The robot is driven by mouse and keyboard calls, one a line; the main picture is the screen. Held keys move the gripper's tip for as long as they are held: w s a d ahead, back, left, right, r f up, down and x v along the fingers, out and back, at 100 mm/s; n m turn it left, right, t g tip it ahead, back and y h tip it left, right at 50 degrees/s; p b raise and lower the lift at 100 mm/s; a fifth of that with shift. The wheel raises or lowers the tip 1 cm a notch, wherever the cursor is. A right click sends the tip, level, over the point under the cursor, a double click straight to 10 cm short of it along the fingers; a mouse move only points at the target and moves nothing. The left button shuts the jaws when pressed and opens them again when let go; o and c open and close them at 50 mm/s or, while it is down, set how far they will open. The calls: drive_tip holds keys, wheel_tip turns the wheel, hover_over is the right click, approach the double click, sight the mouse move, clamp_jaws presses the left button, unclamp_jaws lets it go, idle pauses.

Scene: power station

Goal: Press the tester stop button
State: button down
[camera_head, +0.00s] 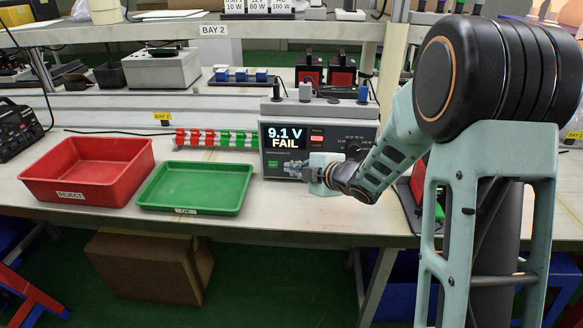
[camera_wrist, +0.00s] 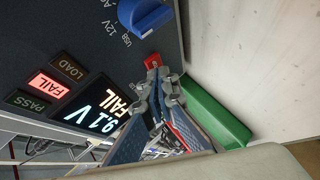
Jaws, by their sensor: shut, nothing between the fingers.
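The tester (camera_head: 268,133) stands on the bench, and its display (camera_head: 284,137) reads 9.1 V FAIL. My gripper (camera_head: 300,169) is in front of the lower part of its panel. In the wrist view my gripper (camera_wrist: 156,78) is shut and empty, its fingertips close together. A small red button (camera_wrist: 152,61), likely the stop button, shows just beyond the tips. I cannot tell whether the tips touch it. In the head view I cannot make it out behind my gripper. A blue knob (camera_wrist: 145,15) and a lit red FAIL lamp (camera_wrist: 49,86) are on the same panel.
A green OK tray (camera_head: 195,187) and a red REJECT tray (camera_head: 88,170) lie left of the tester. Red and green clips (camera_head: 215,138) line the bench behind the green tray. The bench front before the tester is clear.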

drive_tip(key=shift+s, duration=0.2)
drive_tip(key=shift+s+a+b, duration=0.15)
drive_tip(key=shift+s+b, duration=0.85)
drive_tip(key=shift+s, duration=2.05)
